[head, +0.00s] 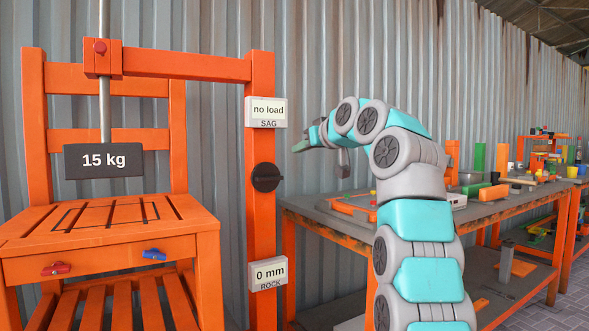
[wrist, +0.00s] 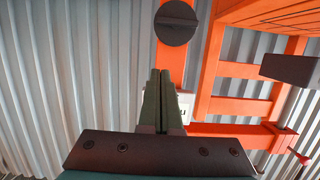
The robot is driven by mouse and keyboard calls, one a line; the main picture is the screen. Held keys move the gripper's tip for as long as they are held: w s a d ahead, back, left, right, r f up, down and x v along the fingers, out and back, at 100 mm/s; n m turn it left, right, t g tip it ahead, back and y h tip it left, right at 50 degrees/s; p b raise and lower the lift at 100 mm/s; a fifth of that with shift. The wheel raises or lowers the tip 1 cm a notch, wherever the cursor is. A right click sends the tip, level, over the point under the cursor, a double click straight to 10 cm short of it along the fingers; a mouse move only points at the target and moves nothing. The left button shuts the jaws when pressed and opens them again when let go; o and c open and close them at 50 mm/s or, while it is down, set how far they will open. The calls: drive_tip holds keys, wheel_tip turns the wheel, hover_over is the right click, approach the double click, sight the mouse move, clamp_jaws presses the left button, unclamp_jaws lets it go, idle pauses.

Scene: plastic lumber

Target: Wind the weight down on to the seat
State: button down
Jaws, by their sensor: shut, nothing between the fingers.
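The dark weight marked "15 kg" (head: 104,161) hangs on a metal rod (head: 104,105) above the orange seat (head: 110,225), with a gap between them. The round black knob (head: 266,178) is on the orange post (head: 261,220); it also shows at the top of the wrist view (wrist: 175,22). The "SAG" display (head: 266,111) reads "no load" and the "ROCK" display (head: 268,274) reads "0 mm". My gripper (head: 299,147) is shut and empty, up and right of the knob, apart from it. In the wrist view its fingers (wrist: 162,100) point towards the knob and partly hide a display.
Red (head: 56,269) and blue (head: 154,254) handles sit on the seat's front. A workbench (head: 480,207) with several coloured parts stands right, behind my arm. A corrugated wall (head: 325,60) closes the back.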

drive_tip(key=p, duration=0.5)
approach(276, 174)
drive_tip(key=w+a+r, duration=0.3)
drive_tip(key=w, duration=0.1)
drive_tip(key=shift+f+b, duration=1.45)
drive_tip(key=shift+f, duration=0.5)
drive_tip(key=shift+w+d+f+m+y, duration=0.15)
drive_tip(key=shift+m+y, duration=0.25)
drive_tip(key=shift+m, duration=0.5)
